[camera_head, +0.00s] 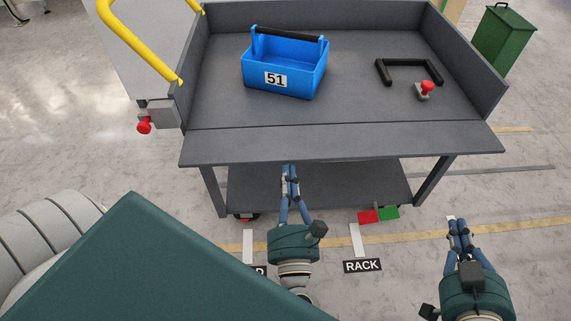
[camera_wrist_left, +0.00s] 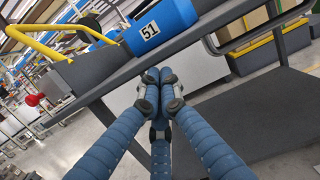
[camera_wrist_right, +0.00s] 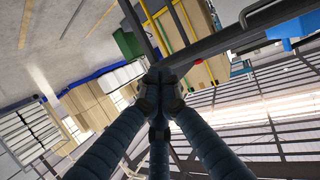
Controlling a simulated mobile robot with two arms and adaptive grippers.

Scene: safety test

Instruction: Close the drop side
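The drop side (camera_head: 340,145) is the grey front panel of the cart; it lies folded outward, about level with the cart's deck (camera_head: 225,95). My left gripper (camera_head: 289,170) is at the panel's front edge, left of its middle, seemingly just below it; contact cannot be told. Its fingers are together and empty, as the left wrist view (camera_wrist_left: 160,78) also shows. My right gripper (camera_head: 458,222) is below and to the right of the panel, apart from the cart. Its fingers are together and empty, also in the right wrist view (camera_wrist_right: 160,80).
A blue tote (camera_head: 285,65) marked 51, a black handle (camera_head: 408,63) and a red-knobbed piece (camera_head: 426,88) are on the deck. A red knob (camera_head: 144,128) juts out at the cart's left corner below the yellow handle (camera_head: 138,42). The lower shelf (camera_head: 350,185) is empty.

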